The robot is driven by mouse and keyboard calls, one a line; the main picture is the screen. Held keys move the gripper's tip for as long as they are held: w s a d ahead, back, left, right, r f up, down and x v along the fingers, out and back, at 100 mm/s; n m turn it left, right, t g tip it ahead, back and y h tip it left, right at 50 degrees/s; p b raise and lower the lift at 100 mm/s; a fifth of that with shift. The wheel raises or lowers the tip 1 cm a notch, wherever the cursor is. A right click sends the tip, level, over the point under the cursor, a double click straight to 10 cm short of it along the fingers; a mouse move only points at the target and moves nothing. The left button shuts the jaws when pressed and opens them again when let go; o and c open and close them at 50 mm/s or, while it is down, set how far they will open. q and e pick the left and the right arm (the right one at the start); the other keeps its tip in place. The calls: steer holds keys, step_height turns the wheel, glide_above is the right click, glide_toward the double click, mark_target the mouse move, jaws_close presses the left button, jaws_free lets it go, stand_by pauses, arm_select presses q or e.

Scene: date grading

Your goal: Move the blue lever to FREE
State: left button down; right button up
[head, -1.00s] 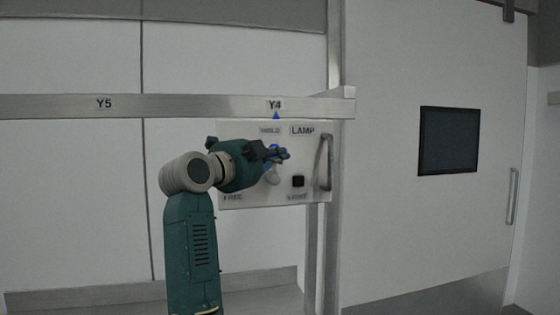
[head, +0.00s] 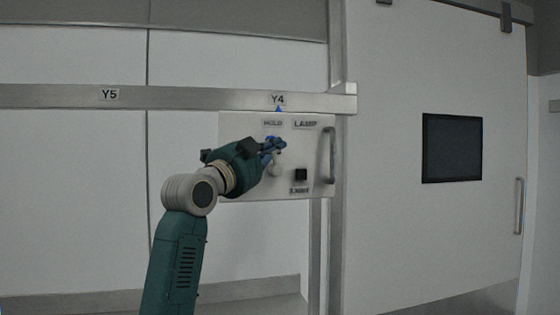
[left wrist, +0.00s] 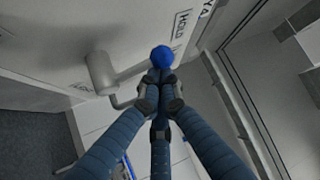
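The lever has a blue ball knob (left wrist: 162,57) on a grey arm that runs from a round grey hub (left wrist: 100,72). In the left wrist view the knob lies beside the HOLD label (left wrist: 181,24). The FREE label (left wrist: 84,87) is on the other side of the hub. In the head view the hub (head: 275,170) shows below my left gripper (head: 276,146), which hides most of the lever. The left fingers (left wrist: 161,80) are drawn together around the knob end, touching it. In the head view the FREE label is hidden behind my left gripper and wrist. My right gripper is out of view.
The white panel (head: 310,160) also carries a LAMP label (head: 306,124), a black button (head: 301,175) and a vertical handle (head: 331,155) at its right edge. A metal rail (head: 190,97) runs above. A white door (head: 390,230) with a dark window stands at right.

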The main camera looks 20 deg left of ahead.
arm_select(q)
steer(key=s+a+f+n+t+y+b, duration=0.2)
steer(key=a+f+n+t+y+b, duration=0.2)
steer(key=n+y+b, duration=0.6)
steer(key=f+n+t, duration=0.1)
steer(key=n, duration=0.2)
steer(key=shift+s+f+n+t, duration=0.15)
steer(key=shift+s+n+t, duration=0.15)
steer(key=shift+t, duration=0.1)
steer(key=shift+a, duration=0.15)
steer(key=shift+f, duration=0.1)
stand_by(0.3)
